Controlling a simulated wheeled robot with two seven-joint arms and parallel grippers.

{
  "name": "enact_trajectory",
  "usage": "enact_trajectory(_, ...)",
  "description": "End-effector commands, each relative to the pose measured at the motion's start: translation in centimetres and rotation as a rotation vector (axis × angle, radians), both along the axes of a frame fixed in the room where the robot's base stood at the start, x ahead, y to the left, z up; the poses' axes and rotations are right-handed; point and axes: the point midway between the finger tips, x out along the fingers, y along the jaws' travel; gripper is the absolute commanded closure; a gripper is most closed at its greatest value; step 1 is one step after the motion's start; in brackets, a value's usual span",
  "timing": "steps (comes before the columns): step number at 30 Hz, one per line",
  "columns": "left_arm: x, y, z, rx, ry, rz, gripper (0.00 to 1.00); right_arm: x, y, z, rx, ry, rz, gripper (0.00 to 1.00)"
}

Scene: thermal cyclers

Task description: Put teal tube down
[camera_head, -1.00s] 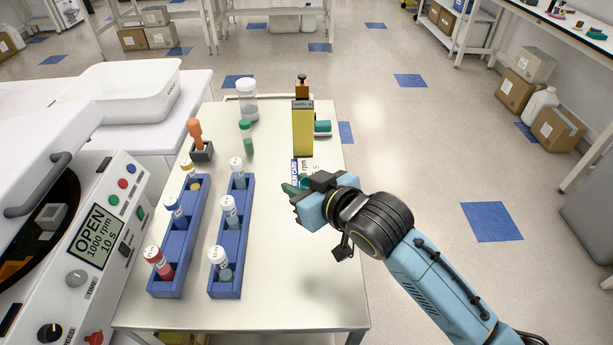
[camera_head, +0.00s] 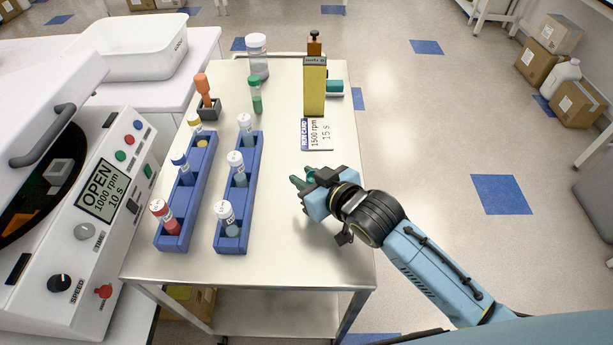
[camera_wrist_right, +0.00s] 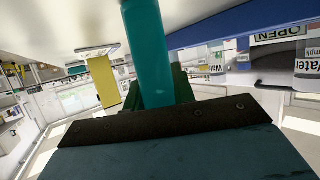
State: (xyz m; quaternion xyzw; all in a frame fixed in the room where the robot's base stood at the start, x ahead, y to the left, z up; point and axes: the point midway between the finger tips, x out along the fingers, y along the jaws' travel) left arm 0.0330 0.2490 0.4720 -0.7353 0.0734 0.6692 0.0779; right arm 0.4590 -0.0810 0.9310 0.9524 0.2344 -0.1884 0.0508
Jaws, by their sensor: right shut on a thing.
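My right gripper (camera_head: 304,180) is over the right part of the white cart top (camera_head: 290,245), in front of the run card. It is shut on the teal tube (camera_wrist_right: 147,45), which stands out between the green fingers in the right wrist view. The tube's far end runs out of that picture, and I cannot tell whether it touches the cart top. In the head view the fingers and wrist mostly hide the tube. My left gripper is not in view.
Two blue racks (camera_head: 172,240) (camera_head: 230,245) with capped tubes stand to the left. A green-capped tube (camera_head: 256,95) stands behind the racks. The cart's front right is clear.

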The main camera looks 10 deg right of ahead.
Motion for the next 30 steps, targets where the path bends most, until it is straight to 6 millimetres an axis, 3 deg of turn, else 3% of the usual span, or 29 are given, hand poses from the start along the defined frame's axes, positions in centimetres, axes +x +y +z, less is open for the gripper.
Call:
enact_trajectory(4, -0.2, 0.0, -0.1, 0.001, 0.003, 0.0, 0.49, 0.0, 0.0, -0.4, 0.0, 0.001, 0.0, 0.99)
enact_trajectory(5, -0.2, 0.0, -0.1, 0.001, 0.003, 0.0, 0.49, 0.0, 0.0, -0.3, 0.0, 0.001, 0.0, 0.72)
enact_trajectory(9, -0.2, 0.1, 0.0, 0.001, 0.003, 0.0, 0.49, 0.0, 0.0, -0.3, 0.0, 0.0, 0.0, 0.54)
enact_trajectory(20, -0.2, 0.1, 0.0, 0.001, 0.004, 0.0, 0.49, 0.0, 0.0, 0.2, 0.001, -0.002, 0.0, 0.53)
enact_trajectory(30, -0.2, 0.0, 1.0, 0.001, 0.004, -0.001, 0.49, -5.3, -2.7, 2.5, -0.001, 0.003, 0.001, 0.53)
